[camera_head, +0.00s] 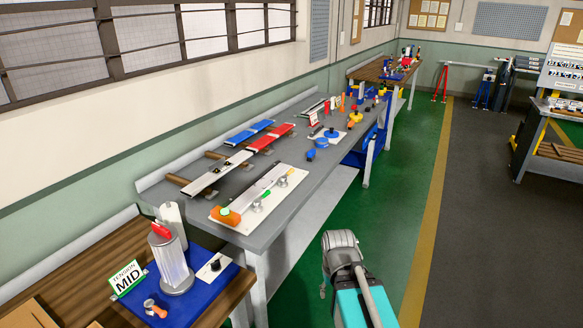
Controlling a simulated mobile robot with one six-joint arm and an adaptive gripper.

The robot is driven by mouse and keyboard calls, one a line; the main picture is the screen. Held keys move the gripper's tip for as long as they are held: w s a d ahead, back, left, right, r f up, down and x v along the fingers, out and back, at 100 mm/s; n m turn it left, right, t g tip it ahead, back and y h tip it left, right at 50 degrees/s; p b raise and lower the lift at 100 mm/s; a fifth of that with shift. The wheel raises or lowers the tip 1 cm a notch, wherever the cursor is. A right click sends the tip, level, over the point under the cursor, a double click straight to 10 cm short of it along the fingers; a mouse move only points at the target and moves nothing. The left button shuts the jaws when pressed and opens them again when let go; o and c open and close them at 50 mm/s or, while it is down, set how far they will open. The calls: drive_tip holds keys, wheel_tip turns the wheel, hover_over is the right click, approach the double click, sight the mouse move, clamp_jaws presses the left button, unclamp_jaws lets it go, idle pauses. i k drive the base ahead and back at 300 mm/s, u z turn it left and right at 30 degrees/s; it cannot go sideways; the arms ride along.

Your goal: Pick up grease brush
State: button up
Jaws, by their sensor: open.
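I cannot single out the grease brush for certain at this size. On the long grey bench, a white board (232,214) bears slim tools, including one with a green handle (265,194) and an orange piece (225,217) at its near end. Farther along the bench stand small orange, blue and yellow items, too small to name. My arm shows at the bottom centre as a grey joint and a teal link, over the green floor and apart from the bench. My gripper's fingers are not visible.
The grey bench (200,213) runs along the left wall. Nearer, a wooden table bears a blue mat (185,312) with a metal cylinder (173,264) and a "TENSION MID" sign (127,279). The green floor (300,290) beside the bench is clear. Another workstation stands at right.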

sight(311, 154)
drive_tip(key=z, duration=0.4)
drive_tip(key=i, duration=2)
drive_tip(key=u, duration=0.5)
